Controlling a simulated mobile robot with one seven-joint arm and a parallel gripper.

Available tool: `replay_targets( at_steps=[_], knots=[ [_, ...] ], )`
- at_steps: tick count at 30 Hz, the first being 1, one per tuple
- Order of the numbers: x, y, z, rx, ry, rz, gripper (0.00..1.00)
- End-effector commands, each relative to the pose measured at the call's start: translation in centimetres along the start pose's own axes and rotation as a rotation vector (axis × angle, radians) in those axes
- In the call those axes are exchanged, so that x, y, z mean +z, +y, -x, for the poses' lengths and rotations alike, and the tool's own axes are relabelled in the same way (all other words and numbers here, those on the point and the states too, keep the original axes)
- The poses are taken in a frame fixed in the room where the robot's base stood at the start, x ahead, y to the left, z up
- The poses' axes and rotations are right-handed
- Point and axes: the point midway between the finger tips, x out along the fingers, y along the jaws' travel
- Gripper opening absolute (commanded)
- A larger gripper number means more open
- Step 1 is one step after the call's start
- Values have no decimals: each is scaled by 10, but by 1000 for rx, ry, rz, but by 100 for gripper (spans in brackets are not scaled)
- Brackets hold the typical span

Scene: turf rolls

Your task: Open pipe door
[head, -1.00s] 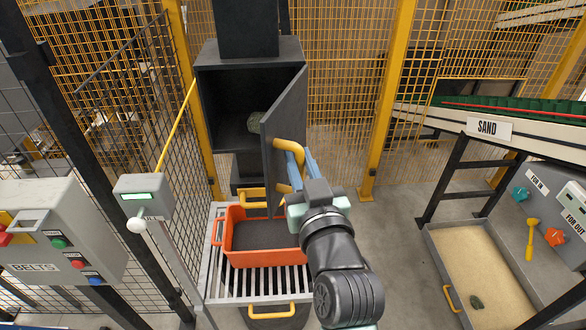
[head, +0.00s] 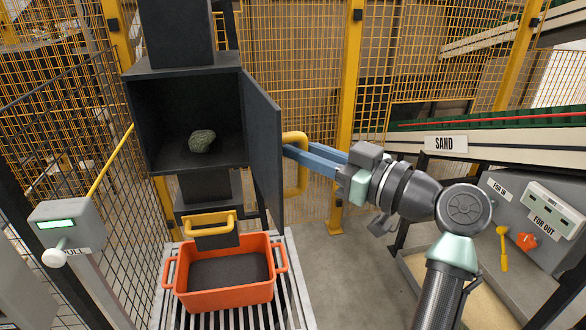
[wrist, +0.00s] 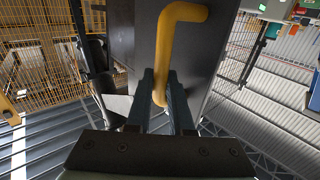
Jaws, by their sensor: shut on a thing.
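The pipe door (head: 262,150) is a dark grey panel hinged on the right side of the dark pipe box (head: 186,70). It stands wide open, swung out to the right. Its yellow handle (head: 302,165) is on the outer face. My gripper (head: 291,153) reaches in from the right with its blue fingers shut on the handle. Inside the box lies a grey-green rock (head: 202,140).
An orange tub (head: 225,298) with dark contents stands on a slatted grate (head: 305,305) below the box. A yellow-handled drawer (head: 210,225) is above it. A pull-lever box (head: 65,225) stands left.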

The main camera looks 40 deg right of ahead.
Motion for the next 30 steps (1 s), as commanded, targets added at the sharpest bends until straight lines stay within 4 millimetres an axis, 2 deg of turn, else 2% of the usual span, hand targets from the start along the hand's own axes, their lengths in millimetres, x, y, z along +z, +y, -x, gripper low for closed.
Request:
replay_targets(
  at_steps=[20,21,25,26,30],
  knots=[
    [0,5,-1,-65,-2,-2,0],
    [0,4,-1,-65,-2,-2,23],
    [0,5,0,-65,-2,-2,47],
    [0,5,0,-64,-2,-3,50],
    [0,5,0,-63,-2,-3,50]
  ],
)
